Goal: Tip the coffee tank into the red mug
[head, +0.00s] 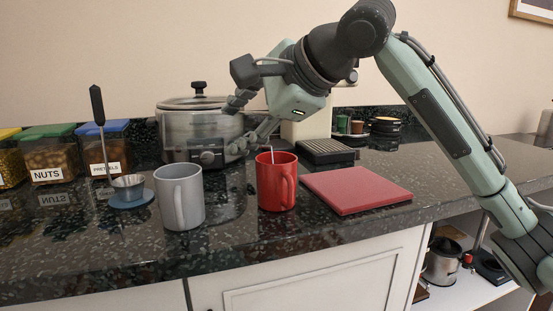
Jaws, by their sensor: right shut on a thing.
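The red mug (276,182) stands upright on the dark speckled counter, its handle toward me. A thin pale rod or line shows at its mouth. My right gripper (240,122) reaches in from the right, above and behind the mug, its fingers pointing left. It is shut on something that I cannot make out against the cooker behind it. A lidded glass-and-steel cooker (185,132) with a front panel stands level behind the fingers. I cannot tell which thing is the coffee tank. My left gripper is not in view.
A grey mug (180,198) stands left of the red mug, a red board (355,188) right of it. A black slotted tray (325,151) lies behind. A steel cup (128,187) and snack jars (52,158) are at left. The counter's front strip is clear.

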